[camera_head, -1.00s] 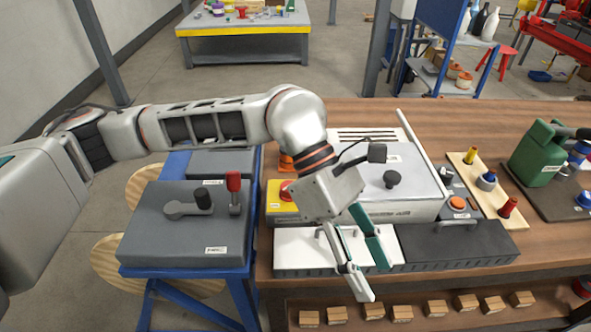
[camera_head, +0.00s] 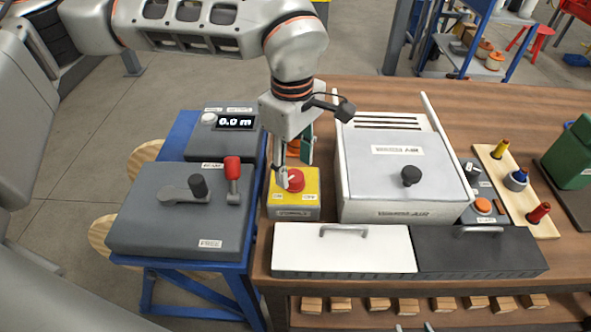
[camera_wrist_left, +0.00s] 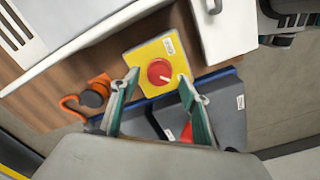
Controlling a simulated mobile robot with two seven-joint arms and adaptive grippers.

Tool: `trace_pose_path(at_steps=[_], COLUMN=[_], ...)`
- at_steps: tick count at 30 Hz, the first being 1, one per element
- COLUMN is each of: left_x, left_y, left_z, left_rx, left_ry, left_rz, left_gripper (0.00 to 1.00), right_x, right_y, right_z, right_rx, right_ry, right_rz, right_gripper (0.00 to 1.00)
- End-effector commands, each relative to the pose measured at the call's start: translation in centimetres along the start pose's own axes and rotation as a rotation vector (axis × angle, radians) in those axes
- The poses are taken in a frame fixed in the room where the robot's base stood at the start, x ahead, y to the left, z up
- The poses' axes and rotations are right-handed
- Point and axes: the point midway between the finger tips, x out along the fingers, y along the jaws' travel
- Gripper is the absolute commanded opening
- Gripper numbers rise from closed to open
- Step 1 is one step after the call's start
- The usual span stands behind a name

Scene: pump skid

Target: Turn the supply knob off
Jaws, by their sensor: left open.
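The red supply knob (camera_head: 293,180) sits on top of a yellow box (camera_head: 308,200) at the left end of the wooden bench. In the wrist view the red knob (camera_wrist_left: 160,71) is round with a small pale mark on its edge, on the yellow face (camera_wrist_left: 143,55) with small labels too small to read. My left gripper (camera_head: 294,168) is open and right at the knob in the head view. In the wrist view its teal fingertips (camera_wrist_left: 160,80) are spread on either side of the knob, not closed on it. Two separate fingertips of my right gripper (camera_head: 414,327) show at the bottom edge.
A grey lever box (camera_head: 140,235) with a red-topped lever (camera_head: 233,175) stands left of the knob. An orange hook-shaped item (camera_wrist_left: 88,95) lies behind the yellow box. A white-sided case (camera_head: 385,160) is close on the right; white (camera_head: 345,255) and black (camera_head: 480,255) lids lie in front.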

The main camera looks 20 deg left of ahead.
Motion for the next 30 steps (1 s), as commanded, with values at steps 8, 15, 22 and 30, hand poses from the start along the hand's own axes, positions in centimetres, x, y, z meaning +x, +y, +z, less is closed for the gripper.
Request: trace_pose_path(at_steps=[8,15,22,30], left_x=[2.5,2.5,2.5,2.4], left_y=[0.0,0.0,0.0,0.0], left_z=[0.0,0.0,0.1,0.1], left_rx=[0.001,0.000,0.001,-0.018], left_ry=[-0.001,-0.001,-0.001,-0.001], left_rz=[0.000,0.001,0.001,0.001], left_gripper=[0.45,0.45,0.07,0.07], right_x=[0.2,0.6,0.6,0.3], right_y=[0.4,0.8,0.7,0.5], right_z=[-0.6,-1.5,-1.0,-0.4], right_rx=[-0.003,-0.007,-0.006,-0.004], right_ry=[0.012,0.027,0.019,0.008], right_rz=[0.007,0.013,0.011,0.007], right_gripper=[0.40,0.40,0.40,0.40])
